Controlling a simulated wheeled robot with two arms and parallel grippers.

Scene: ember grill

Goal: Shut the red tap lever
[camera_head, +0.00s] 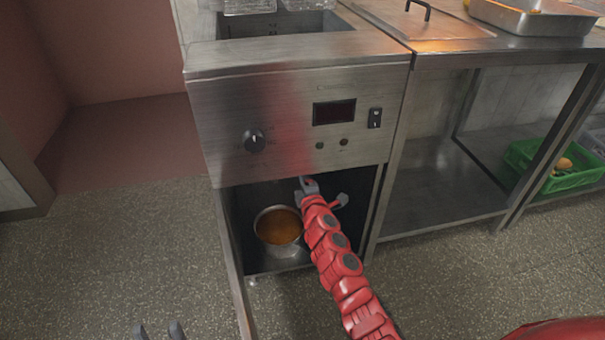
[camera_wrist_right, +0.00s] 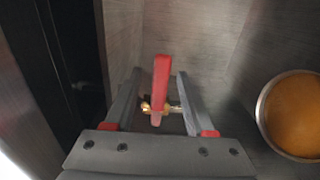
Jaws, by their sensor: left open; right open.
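The red tap lever (camera_wrist_right: 160,82) shows in the right wrist view, upright in the picture. A brass tap fitting (camera_wrist_right: 146,107) and a short pipe show at its lower end. My right gripper (camera_wrist_right: 159,74) is open, with one grey finger on each side of the lever. I cannot tell whether either finger touches it. In the head view my red right arm reaches into the open cabinet (camera_head: 245,225) under the fryer, and the lever is hidden there. My left gripper (camera_head: 158,331) is open and empty at the bottom left edge, away from the cabinet.
A pot of orange-brown liquid (camera_head: 279,226) stands in the cabinet, left of my right arm; it also shows in the right wrist view (camera_wrist_right: 297,112). The open cabinet door (camera_head: 236,275) stands at the left. A steel shelf (camera_head: 430,190) is on the right. The floor at left is clear.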

